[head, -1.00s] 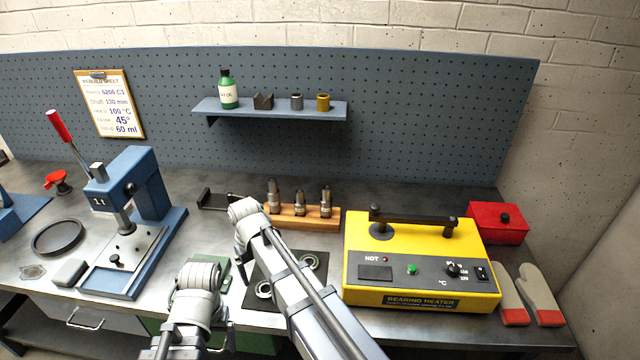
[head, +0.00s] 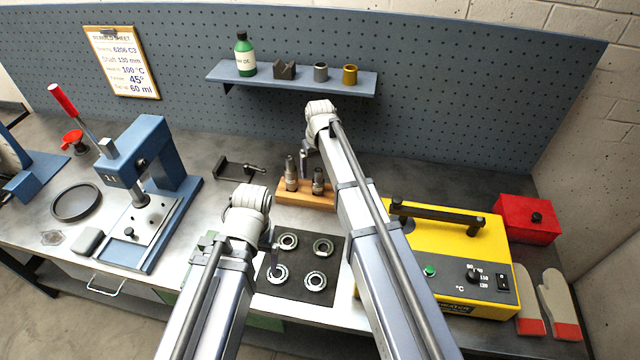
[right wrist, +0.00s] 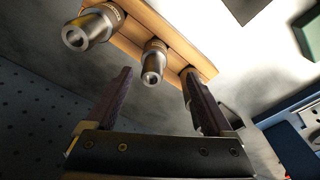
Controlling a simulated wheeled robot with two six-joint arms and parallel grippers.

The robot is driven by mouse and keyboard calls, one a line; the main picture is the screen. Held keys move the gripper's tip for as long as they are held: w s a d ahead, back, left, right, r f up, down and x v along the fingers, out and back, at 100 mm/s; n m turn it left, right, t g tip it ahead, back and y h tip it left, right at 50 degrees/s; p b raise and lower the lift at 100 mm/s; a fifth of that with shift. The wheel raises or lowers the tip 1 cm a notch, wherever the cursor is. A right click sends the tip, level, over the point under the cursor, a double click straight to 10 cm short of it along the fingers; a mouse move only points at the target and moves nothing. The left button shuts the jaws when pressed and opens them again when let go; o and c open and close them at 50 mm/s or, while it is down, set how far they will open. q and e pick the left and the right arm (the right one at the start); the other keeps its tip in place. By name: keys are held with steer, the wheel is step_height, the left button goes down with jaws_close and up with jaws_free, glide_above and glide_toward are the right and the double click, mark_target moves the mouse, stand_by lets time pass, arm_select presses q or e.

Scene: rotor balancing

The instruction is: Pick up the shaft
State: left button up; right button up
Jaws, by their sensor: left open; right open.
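A wooden rack (head: 310,202) holds upright stepped metal shafts. In the head view a left shaft (head: 290,175) and another shaft (head: 318,182) show; my right arm covers the rack's right end. The right wrist view shows the rack (right wrist: 178,40) with a large shaft (right wrist: 92,28) outside the fingers and a slimmer shaft (right wrist: 153,63) between them in the picture. My right gripper (right wrist: 158,74) is open, its fingers apart from that shaft. A third place on the rack is partly hidden by a finger. My left gripper (head: 274,250) is over the bearing mat, small and partly hidden.
A dark mat (head: 300,262) with several bearings lies in front of the rack. A yellow bearing heater (head: 440,235) stands right, a blue press (head: 150,150) left. A black-handled tool (head: 240,170) lies left of the rack. A shelf (head: 290,83) hangs behind.

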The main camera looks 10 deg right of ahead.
mark_target(318, 182)
steer(key=shift+w+f+b, duration=0.15)
steer(key=shift+f+b, duration=0.8)
steer(key=shift+f, duration=0.25)
arm_select(q)
step_height(318, 182, down, 6)
steer(key=b, duration=0.4)
steer(key=shift+f, duration=0.25)
arm_select(e)
steer(key=f, duration=0.4)
steer(key=shift+w+d, duration=0.1)
steer(key=shift+d, duration=0.25)
arm_select(q)
steer(key=shift+f+b, duration=0.55)
steer(key=shift+b, duration=0.1)
arm_select(e)
steer(key=shift+w+f, duration=0.1)
steer(key=shift+f, duration=0.5)
steer(key=shift+r, duration=0.1)
arm_select(q)
steer(key=shift+r, duration=0.1)
arm_select(e)
steer(key=shift+c, duration=0.2)
jaws_close()
